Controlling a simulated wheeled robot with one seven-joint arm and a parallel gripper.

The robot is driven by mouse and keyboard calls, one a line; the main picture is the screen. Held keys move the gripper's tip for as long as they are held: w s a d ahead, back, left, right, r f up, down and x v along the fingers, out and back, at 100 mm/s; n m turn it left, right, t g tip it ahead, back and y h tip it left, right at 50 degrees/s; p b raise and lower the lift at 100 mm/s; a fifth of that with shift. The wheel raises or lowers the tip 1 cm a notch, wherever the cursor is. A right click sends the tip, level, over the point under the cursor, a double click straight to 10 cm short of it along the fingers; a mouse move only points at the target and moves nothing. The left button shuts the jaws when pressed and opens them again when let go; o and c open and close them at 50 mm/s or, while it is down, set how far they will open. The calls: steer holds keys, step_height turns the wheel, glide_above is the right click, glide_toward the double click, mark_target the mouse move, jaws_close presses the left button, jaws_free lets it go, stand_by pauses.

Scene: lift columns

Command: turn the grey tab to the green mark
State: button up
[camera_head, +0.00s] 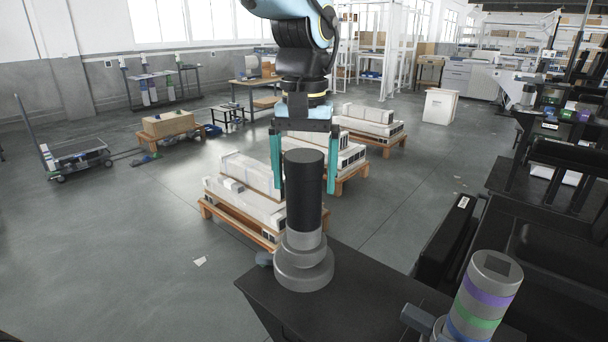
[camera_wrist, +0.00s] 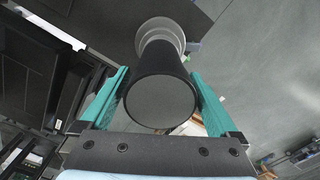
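A lift column with a black upper cylinder (camera_head: 304,195) and a stepped grey base (camera_head: 304,270) stands upright on a dark bench. A small grey-blue tab (camera_head: 264,259) shows at the left of its base. My gripper (camera_head: 304,188) points down with its teal fingers wide apart, one on each side of the black cylinder's upper part. The wrist view shows the cylinder's end face (camera_wrist: 160,101) between the fingers; I cannot tell whether they touch it. At the lower right, a grey column (camera_head: 490,275) carries purple, green (camera_head: 474,313) and blue bands, with another grey-blue tab (camera_head: 418,320) at its left.
The dark bench top (camera_head: 375,285) is bare between the two columns. Black equipment (camera_head: 540,245) stands along the right side. Pallets with white boxes (camera_head: 248,185) are on the floor behind.

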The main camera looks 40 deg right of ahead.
step_height(320, 180, up, 11)
steer(key=shift+f+b, duration=0.1)
steer(key=shift+b, duration=0.6)
stand_by(0.5)
